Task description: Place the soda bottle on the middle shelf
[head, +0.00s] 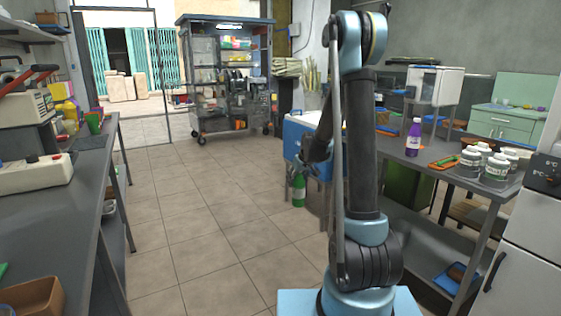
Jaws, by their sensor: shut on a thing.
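A green soda bottle (298,190) with a pale label hangs upright below my gripper (299,172), in front of the blue cooler. My gripper is small in the picture and partly lost against the cooler; it is shut on the top of the bottle. A purple bottle (413,138) with a white label stands on the right-hand counter. Shelves show in the wheeled glass cart (226,75) at the back and below the right counter (426,240). Which of these is the middle shelf I cannot tell. My arm hides part of the cooler and counter.
The blue cooler (297,142) stands just behind the bottle. White jars (496,170) and an orange tray (443,162) sit on the right counter. A long grey bench (82,195) runs along the left. The tiled floor (190,215) between is clear.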

